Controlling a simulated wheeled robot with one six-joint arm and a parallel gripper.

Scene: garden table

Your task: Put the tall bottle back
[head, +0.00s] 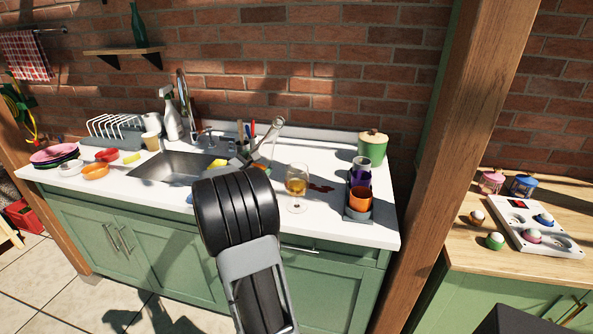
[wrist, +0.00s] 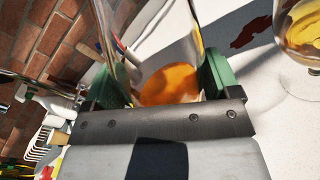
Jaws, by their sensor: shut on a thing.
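My gripper (wrist: 165,90) is shut on a clear glass vessel (wrist: 150,45) with amber liquid low in it. The green fingers press its two sides. Its upper part is cut off in the wrist view, so I cannot tell whether it is the tall bottle. In the head view my gripper (head: 252,160) is over the counter right of the sink, and my arm partly hides it. A dark green bottle (head: 139,26) stands upright on the wooden wall shelf (head: 110,51) at the upper left.
A stemmed glass with amber drink (head: 297,182) stands close to the right of my gripper, near a dark red spill (head: 321,188). A holder with coloured cups (head: 360,199) and a green canister (head: 372,147) are farther right. The sink (head: 172,168) is left.

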